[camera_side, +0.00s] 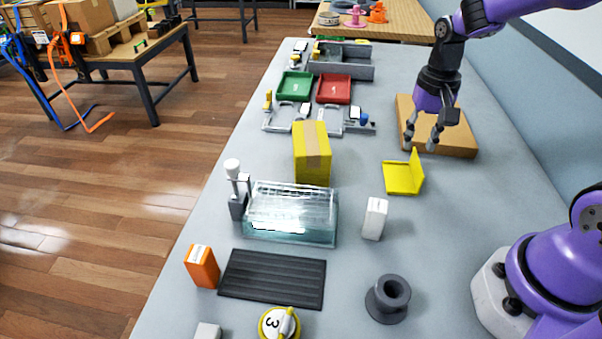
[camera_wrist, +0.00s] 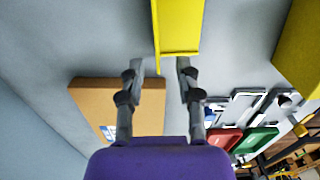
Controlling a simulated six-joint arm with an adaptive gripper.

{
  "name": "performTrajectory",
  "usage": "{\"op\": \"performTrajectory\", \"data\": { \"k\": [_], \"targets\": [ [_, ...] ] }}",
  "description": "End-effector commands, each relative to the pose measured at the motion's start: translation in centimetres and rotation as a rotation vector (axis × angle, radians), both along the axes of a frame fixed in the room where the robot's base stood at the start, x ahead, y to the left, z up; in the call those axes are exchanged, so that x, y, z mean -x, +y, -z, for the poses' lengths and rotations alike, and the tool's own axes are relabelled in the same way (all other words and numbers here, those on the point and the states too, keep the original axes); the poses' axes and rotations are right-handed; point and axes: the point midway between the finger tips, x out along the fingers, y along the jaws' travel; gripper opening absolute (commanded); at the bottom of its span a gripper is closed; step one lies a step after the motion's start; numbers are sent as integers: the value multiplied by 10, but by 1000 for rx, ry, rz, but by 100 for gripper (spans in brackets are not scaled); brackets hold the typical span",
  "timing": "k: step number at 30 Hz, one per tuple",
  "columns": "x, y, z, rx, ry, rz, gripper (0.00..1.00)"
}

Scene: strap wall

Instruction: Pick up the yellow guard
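The yellow guard (camera_side: 402,178) is an L-shaped piece on the grey table, with a flat base and an upright wall on its right side. It also shows in the wrist view (camera_wrist: 178,28) at the top centre, beyond my fingertips. My gripper (camera_side: 421,144) is above and slightly behind the guard in the side view, pointing down. Its two fingers are apart with nothing between them in the wrist view (camera_wrist: 161,68). The guard's near edge appears just past the fingertips; I cannot tell the exact gap.
A flat cardboard box (camera_side: 455,138) lies below and behind my gripper. A yellow box with a tan strip (camera_side: 312,155) stands left of the guard. A white block (camera_side: 375,219) stands in front of it. Red (camera_side: 334,89) and green (camera_side: 295,85) trays lie farther back.

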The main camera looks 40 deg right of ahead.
Motion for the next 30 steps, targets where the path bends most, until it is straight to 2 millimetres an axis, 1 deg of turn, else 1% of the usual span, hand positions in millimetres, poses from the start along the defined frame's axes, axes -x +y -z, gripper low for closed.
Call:
{"op": "performTrajectory", "data": {
  "k": [1, 5, 9, 12, 15, 21, 22, 23, 24, 30],
  "targets": [
    [1, 0, 5, -1, 3, -1, 39],
    [2, 1, 16, -1, 2, -2, 39],
    [9, 2, 39, -2, 5, -2, 39],
    [8, 2, 53, -1, 4, -2, 39],
    [8, 2, 60, 0, 1, -2, 39],
    [7, 2, 61, 1, -1, -2, 39],
    [7, 2, 61, 1, -1, -2, 34],
    [7, 2, 60, 1, -1, -3, 19],
    [7, 2, 60, 1, -1, -3, 0],
    [7, 2, 60, 1, -1, -3, 0]
  ]
}}
